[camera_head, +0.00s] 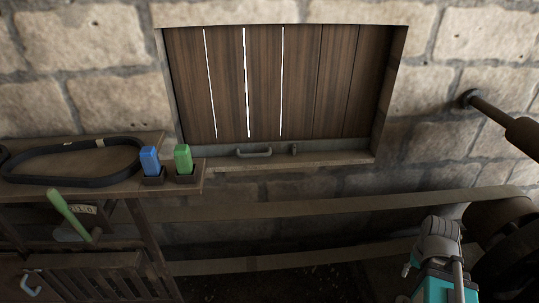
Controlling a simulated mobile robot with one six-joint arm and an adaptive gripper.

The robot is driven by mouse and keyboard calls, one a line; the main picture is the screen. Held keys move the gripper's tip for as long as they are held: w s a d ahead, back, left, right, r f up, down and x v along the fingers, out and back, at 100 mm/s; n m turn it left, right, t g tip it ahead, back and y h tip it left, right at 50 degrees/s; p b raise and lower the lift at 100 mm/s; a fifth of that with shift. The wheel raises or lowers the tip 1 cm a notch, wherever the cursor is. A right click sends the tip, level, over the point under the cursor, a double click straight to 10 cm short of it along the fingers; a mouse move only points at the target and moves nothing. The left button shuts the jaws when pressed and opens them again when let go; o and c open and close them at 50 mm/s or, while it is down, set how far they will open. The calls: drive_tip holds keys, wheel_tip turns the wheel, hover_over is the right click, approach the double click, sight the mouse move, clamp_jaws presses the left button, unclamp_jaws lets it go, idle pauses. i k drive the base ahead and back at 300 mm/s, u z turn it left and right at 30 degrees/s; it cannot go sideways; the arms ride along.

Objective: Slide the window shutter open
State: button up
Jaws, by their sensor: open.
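The window shutter (265,80) is a panel of dark vertical wooden planks set in a recess in the stone wall. It covers the whole window opening, and bright light shows through several narrow slits between its planks. A grey bar-shaped handle (254,152) is at its lower edge. A small grey peg or catch (294,149) is just right of the handle; how it works cannot be told. No gripper fingers can be made out in this view, and nothing touches the shutter or handle.
A wooden shelf (110,188) at left bears a black belt loop (80,176), a blue block (150,160) and a green block (183,158). A long flat belt (330,206) runs below the window towards a dark drum at right. A dark rod (500,116) projects from the right wall.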

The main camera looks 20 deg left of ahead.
sight(331, 76)
drive_tip(key=z, duration=0.75)
drive_tip(key=k, duration=0.95)
drive_tip(key=u, duration=1.2)
drive_tip(key=i, duration=0.6)
drive_tip(key=u, duration=0.1)
